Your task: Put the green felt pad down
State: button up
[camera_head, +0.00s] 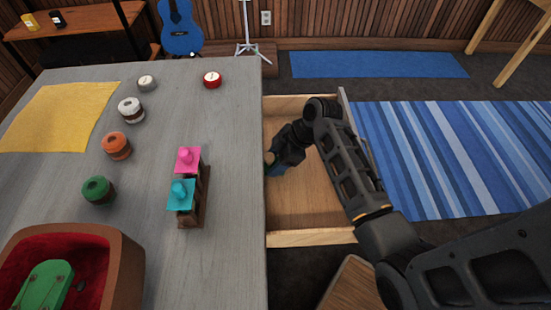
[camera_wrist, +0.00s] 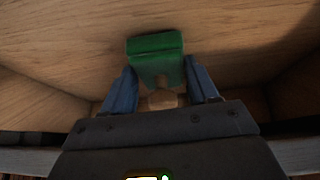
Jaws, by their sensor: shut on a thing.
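My gripper (camera_wrist: 160,95) is shut on the green felt pad (camera_wrist: 156,46), which shows between its two blue fingers in the wrist view. The pad is at or inside the open wooden drawer (camera_head: 312,195); whether it touches the drawer floor I cannot tell. In the head view my gripper (camera_head: 275,166) is at the drawer's left side, beside the table edge. The pad is mostly hidden there, with only a small green bit near the fingers. The rest of the drawer floor in view looks empty.
The grey table (camera_head: 235,250) carries a yellow cloth (camera_head: 60,115), several round capped pieces, a wooden block (camera_head: 199,205) with pink and teal tops, and a red-lined case (camera_head: 125,262) holding a green item. A blue striped rug (camera_head: 450,150) lies right of the drawer.

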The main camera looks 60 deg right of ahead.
jog(key=shift+f, duration=0.15)
jog(key=o, duration=1)
jog(key=v, duration=1.2)
